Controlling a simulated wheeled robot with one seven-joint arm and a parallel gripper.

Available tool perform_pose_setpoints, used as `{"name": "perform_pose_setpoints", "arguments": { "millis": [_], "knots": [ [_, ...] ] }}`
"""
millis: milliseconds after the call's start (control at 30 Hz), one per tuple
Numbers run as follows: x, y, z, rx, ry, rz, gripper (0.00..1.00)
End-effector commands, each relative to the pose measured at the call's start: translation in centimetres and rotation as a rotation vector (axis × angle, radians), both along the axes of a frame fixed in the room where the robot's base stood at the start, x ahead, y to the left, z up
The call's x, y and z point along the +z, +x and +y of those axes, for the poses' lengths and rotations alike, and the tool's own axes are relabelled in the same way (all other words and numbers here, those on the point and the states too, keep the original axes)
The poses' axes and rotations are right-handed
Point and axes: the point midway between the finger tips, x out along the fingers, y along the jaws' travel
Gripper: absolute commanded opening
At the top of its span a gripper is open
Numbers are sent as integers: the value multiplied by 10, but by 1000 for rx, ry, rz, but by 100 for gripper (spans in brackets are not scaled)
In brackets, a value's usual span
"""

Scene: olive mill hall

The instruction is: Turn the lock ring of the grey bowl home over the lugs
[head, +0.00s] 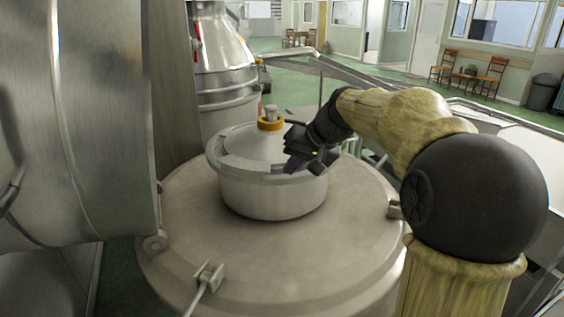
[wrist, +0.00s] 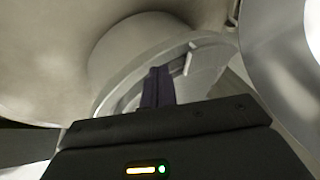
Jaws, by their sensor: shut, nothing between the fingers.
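The grey bowl (head: 272,198) is a round metal vessel standing upright on a wide round metal cover. Its lock ring (head: 215,163) runs around the rim beneath a shallow conical lid (head: 255,145). My gripper (head: 292,166) is at the near right part of the rim, its dark fingers shut and empty. In the wrist view the closed fingers (wrist: 157,86) lie across the ring's edge (wrist: 125,75), beside a short raised tab (wrist: 189,62). I cannot tell whether they touch it. My gripper hides part of the ring in the head view, and the lugs cannot be made out.
A large steel drum (head: 85,120) stands close on the left, and a conical steel vessel (head: 222,60) stands behind.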

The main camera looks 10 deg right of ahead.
Motion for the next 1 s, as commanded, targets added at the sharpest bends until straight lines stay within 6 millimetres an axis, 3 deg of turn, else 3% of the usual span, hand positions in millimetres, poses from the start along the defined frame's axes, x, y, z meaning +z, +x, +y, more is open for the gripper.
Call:
{"name": "perform_pose_setpoints", "arguments": {
  "millis": [100, 233, 1000],
  "knots": [
    [4, 3, 17, 3, -1, 0, 0],
    [2, 5, 25, 1, 0, 0, 0],
    [2, 7, 27, -52, 0, -2, 0]
  ]
}}
